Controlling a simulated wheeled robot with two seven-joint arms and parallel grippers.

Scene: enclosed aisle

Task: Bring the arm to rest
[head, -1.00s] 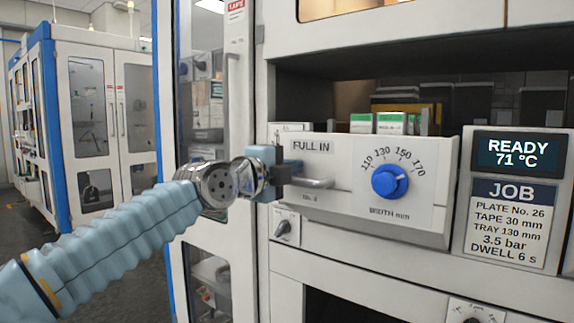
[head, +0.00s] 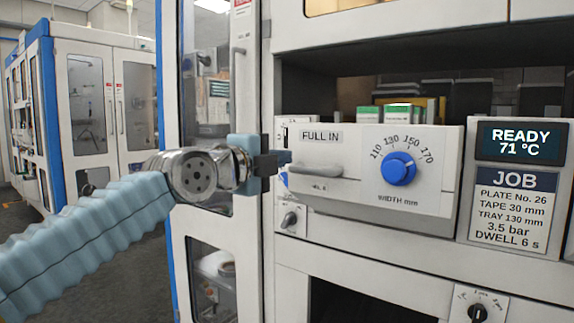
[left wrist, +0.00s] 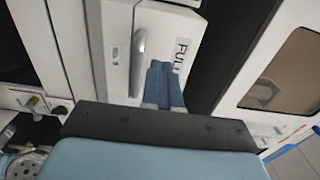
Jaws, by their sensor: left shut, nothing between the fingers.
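My left arm comes in from the lower left in the head view. My left gripper (head: 284,158) is shut and empty, its dark fingers in front of the left end of the drawer front (head: 436,180). The drawer front carries a grey bar handle (head: 316,172), a FULL IN label and a blue width knob (head: 398,168). In the left wrist view the closed blue fingers (left wrist: 163,84) lie beside the drawer handle (left wrist: 138,62), partly over the FULL label. I cannot tell whether the fingertips touch the drawer. My right gripper is not in view.
A display reading READY 71 °C (head: 521,147) and a JOB card (head: 512,205) are right of the drawer. A glass door with a vertical handle (head: 233,90) is just behind the arm. Green-white boxes (head: 398,113) stand above the drawer. Open floor lies at left.

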